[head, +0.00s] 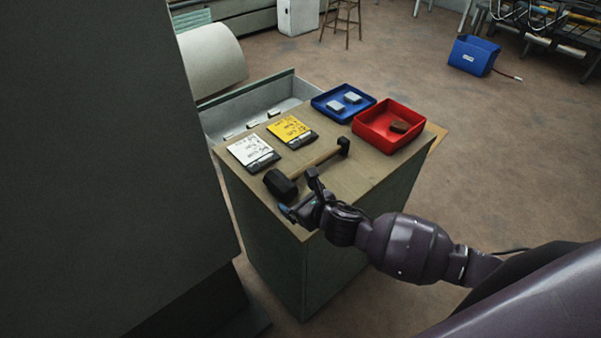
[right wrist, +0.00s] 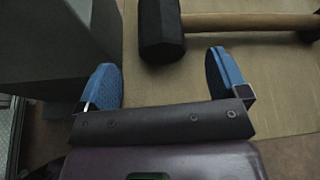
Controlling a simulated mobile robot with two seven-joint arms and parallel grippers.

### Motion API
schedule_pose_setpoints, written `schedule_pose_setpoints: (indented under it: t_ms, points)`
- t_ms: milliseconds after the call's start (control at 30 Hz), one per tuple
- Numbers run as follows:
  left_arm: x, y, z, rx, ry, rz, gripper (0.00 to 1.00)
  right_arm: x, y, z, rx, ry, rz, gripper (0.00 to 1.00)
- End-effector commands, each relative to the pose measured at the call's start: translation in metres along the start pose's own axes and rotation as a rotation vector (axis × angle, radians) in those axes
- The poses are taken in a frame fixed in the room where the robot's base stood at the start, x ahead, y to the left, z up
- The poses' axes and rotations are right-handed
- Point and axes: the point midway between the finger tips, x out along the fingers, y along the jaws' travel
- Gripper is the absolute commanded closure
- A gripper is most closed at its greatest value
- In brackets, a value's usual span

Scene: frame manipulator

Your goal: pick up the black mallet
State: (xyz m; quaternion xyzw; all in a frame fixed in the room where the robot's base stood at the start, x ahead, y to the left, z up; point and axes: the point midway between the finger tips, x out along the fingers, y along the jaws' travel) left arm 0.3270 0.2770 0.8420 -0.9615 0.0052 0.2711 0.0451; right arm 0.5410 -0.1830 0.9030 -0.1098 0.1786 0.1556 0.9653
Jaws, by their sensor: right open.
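The black mallet (head: 281,185) lies on the wooden tabletop (head: 353,183), its black head near the front left edge and its brown handle running back right to a black end. In the right wrist view the black head (right wrist: 160,30) and part of the handle (right wrist: 245,21) lie just beyond the fingertips. My right gripper (head: 301,196) is open and empty beside the mallet head, its two blue fingers (right wrist: 168,80) spread wide, with the head ahead of the gap between them. My left gripper is not in view.
A white notepad (head: 252,149) and a yellow notepad (head: 290,129) lie behind the mallet. A blue tray (head: 328,103) and a red tray (head: 376,138) with a brown item stand at the back right. A large dark panel (head: 100,150) rises close on the left.

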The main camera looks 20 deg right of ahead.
Motion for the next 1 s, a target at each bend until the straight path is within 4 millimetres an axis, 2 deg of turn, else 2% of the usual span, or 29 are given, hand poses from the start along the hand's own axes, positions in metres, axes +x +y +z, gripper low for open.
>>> schedule_pose_setpoints:
  t_ms: [267,600,933,967,1000]
  points:
    - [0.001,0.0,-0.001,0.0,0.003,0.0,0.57,0.017,0.0,-0.001,0.005,0.0,0.0,0.07]
    - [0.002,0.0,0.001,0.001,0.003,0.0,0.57,0.057,-0.001,-0.004,0.004,0.0,0.0,0.07]
    - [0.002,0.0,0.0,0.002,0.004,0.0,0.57,0.062,-0.001,-0.004,0.003,0.0,0.001,0.07]
    - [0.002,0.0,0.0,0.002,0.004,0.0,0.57,0.062,-0.001,-0.004,0.003,0.0,0.001,0.09]
    - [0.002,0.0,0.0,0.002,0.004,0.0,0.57,0.061,-0.001,-0.004,0.003,0.0,0.001,0.15]
